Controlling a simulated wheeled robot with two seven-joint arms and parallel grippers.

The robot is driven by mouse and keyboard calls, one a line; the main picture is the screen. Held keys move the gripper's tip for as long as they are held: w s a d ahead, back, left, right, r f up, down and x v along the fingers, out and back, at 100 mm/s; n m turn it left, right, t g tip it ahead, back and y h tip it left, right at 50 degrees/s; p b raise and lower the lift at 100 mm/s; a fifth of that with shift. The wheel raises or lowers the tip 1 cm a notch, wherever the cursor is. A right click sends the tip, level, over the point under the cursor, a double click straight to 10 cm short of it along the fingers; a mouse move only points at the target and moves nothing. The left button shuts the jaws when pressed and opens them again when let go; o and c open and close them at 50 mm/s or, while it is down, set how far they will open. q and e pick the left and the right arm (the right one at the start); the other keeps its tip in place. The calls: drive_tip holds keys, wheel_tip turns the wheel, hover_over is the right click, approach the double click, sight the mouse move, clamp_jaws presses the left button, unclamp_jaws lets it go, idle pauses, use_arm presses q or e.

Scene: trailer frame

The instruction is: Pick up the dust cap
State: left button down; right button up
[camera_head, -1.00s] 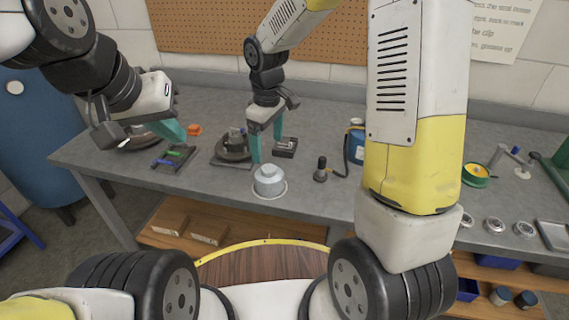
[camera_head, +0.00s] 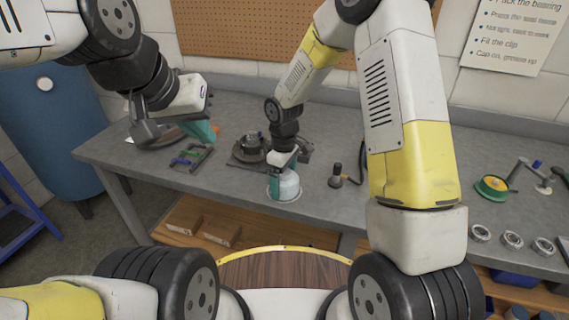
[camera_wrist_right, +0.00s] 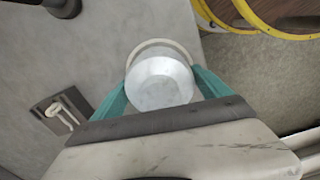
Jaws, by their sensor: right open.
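The dust cap (camera_head: 289,185) is a pale metal domed cup near the bench's front edge, by a light ring. It also shows in the right wrist view (camera_wrist_right: 160,84). My right gripper (camera_head: 284,188) is lowered over it, with the teal fingers open on either side of the cap in the wrist view. I cannot tell whether the fingers touch it. My left gripper (camera_head: 203,130) hangs over the bench's left part, away from the cap; a teal finger shows, but its opening is not clear.
A dark hub part (camera_head: 250,149) stands behind my right gripper. A tray with coloured pieces (camera_head: 191,156) lies to the left. A small black-topped part with a hose (camera_head: 336,176) is to the right. Several bearing rings (camera_head: 480,233) lie farther right.

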drive_tip(key=shift+c, duration=0.2)
drive_tip(key=c, duration=1)
drive_tip(key=shift+r, duration=0.1)
